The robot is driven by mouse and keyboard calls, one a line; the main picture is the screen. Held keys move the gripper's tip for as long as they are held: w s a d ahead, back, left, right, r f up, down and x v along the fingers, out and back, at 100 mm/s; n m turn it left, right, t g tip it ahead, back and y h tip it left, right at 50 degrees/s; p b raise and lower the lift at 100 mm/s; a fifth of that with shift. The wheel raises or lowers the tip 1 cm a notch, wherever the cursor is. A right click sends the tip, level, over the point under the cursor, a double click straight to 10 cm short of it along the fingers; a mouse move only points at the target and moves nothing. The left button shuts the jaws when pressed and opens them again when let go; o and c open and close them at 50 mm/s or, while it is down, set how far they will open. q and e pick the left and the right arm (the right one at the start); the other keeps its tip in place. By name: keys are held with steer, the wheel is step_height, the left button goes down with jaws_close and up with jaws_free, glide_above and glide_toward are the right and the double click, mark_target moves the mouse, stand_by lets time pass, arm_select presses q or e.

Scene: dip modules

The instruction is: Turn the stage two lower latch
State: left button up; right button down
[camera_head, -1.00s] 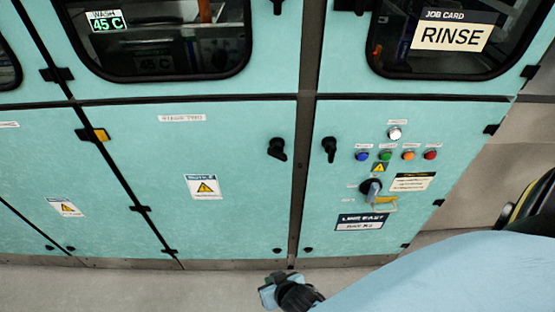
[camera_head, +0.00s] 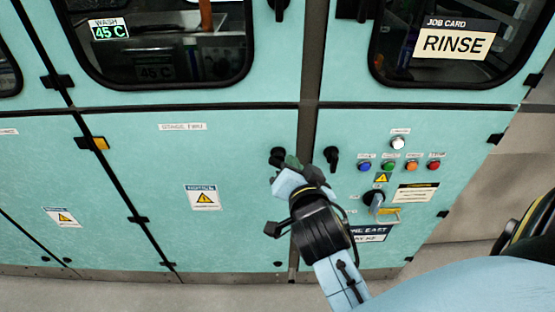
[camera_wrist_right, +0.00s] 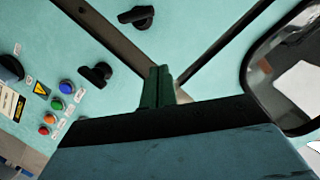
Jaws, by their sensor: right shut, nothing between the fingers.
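The stage two lower latch (camera_head: 277,155) is a black handle at the upper right of the turquoise door labelled STAGE TWO. My right gripper (camera_head: 290,163) is in front of it in the head view and hides its lower part. In the right wrist view the same latch (camera_wrist_right: 137,16) is beyond the fingertips, visibly apart from them. There the right gripper's dark green fingers (camera_wrist_right: 158,86) are together, with nothing between them. I cannot tell from the head view how close they are to the latch. My left gripper is not in view.
A similar black latch (camera_head: 331,158) is on the neighbouring door, across the dark seam. That door carries coloured buttons (camera_head: 388,165) and a rotary switch (camera_head: 376,200). Windowed doors are above; the floor (camera_head: 130,291) below is clear.

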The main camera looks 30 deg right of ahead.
glide_above(277, 160)
steer(key=s, duration=0.3)
steer(key=f, duration=0.2)
steer(key=shift+w+a+f+b, duration=0.1)
steer(key=shift+a+f+b, duration=0.1)
steer(key=shift+f, duration=0.3)
steer(key=shift+w+a+f+b, duration=0.1)
steer(key=shift+a+f+b, duration=0.1)
steer(key=shift+f, duration=0.3)
steer(key=shift+w+a+f, duration=0.1)
steer(key=shift+a+f, duration=0.2)
steer(key=shift+f, duration=0.1)
steer(key=shift+w, duration=0.15)
